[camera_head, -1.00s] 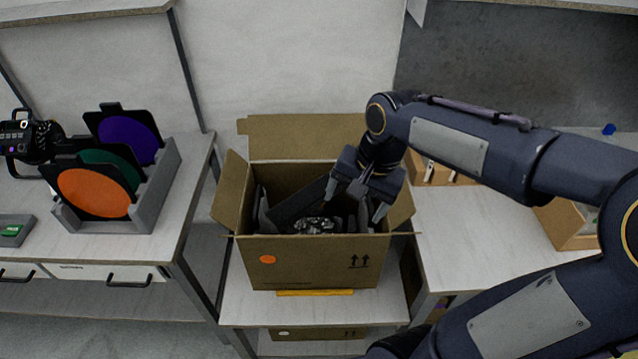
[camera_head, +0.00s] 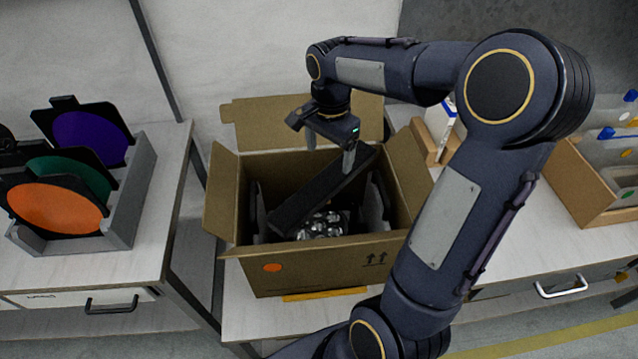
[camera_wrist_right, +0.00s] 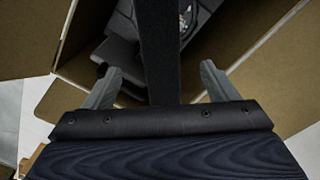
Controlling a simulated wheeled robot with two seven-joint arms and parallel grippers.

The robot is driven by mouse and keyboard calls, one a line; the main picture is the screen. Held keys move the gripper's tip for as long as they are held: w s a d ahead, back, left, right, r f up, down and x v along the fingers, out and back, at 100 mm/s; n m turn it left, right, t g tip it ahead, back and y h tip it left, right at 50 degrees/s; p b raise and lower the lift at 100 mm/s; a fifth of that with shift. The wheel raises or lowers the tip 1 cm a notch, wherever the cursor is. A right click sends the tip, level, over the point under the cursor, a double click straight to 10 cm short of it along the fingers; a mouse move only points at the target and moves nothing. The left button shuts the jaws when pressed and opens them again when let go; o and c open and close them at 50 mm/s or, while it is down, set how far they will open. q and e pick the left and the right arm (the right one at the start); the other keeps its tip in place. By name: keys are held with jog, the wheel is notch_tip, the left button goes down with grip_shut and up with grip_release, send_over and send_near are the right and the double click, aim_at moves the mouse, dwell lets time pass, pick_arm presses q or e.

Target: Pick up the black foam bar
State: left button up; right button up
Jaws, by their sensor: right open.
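The black foam bar (camera_head: 318,190) leans diagonally in the open cardboard box (camera_head: 325,264), its upper end at the right. My right gripper (camera_head: 330,158) is open above the bar's upper part. In the right wrist view, the bar (camera_wrist_right: 157,50) runs between the two spread fingers of the gripper (camera_wrist_right: 161,85), with a gap on each side. No contact with the bar shows there. My left gripper is not in view.
Shiny, silvery crumpled-looking contents (camera_head: 322,226) lie in the box below the bar. The box flaps stand open around it. A grey rack (camera_head: 130,205) with coloured filters stands on the left table. A wooden tray (camera_head: 585,190) is at the right.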

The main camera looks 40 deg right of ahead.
aim_at(327, 180)
jog(key=shift+w+f, duration=0.1)
jog(key=shift+f, duration=0.35)
jog(key=f+p, duration=0.1)
jog(key=f, duration=0.6)
jog(key=shift+a, duration=0.2)
jog(key=c, duration=1.1)
notch_tip(327, 180, up, 10)
jog(key=shift+r, duration=0.1)
jog(key=shift+c, duration=0.2)
